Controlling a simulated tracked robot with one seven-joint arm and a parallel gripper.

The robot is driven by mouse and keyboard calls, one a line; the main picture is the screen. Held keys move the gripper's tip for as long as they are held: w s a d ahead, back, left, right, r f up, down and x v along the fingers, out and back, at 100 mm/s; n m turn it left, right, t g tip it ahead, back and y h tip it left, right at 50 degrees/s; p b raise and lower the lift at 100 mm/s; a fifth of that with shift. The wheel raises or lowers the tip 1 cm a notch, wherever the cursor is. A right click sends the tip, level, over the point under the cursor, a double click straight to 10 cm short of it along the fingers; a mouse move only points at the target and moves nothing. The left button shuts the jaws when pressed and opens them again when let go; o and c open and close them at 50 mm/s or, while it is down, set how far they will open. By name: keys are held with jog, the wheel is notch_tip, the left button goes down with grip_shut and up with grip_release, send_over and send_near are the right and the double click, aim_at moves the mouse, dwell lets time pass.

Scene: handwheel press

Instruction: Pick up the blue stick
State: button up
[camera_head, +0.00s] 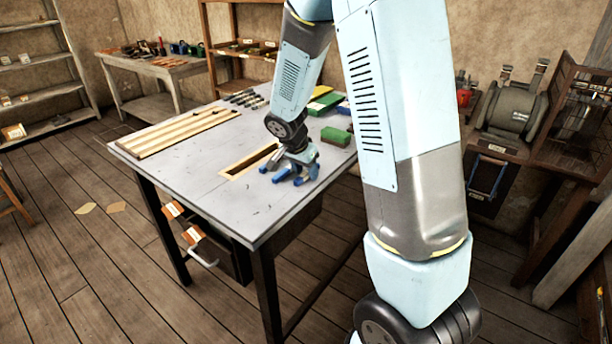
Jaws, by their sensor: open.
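My gripper (282,175) hangs low over the grey worktable (185,180), with its blue-tipped fingers pointing down and apart. It is beside the right end of a wood-framed slot (236,168) in the tabletop. I cannot make out a separate blue stick; blue parts around the fingers are hard to tell apart at this size. A small blue object (343,110) shows near the back right of the table, partly hidden by my arm. I cannot tell whether it is a stick.
Long wooden strips (180,132) lie at the table's left. Several dark tools (243,97) lie at the back. A green block (335,136) sits right of my gripper, with a yellow and green item (321,100) behind it. A grey machine (512,108) stands at right.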

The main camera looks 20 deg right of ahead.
jog(key=shift+c, duration=0.3)
grip_shut()
dwell(0.3)
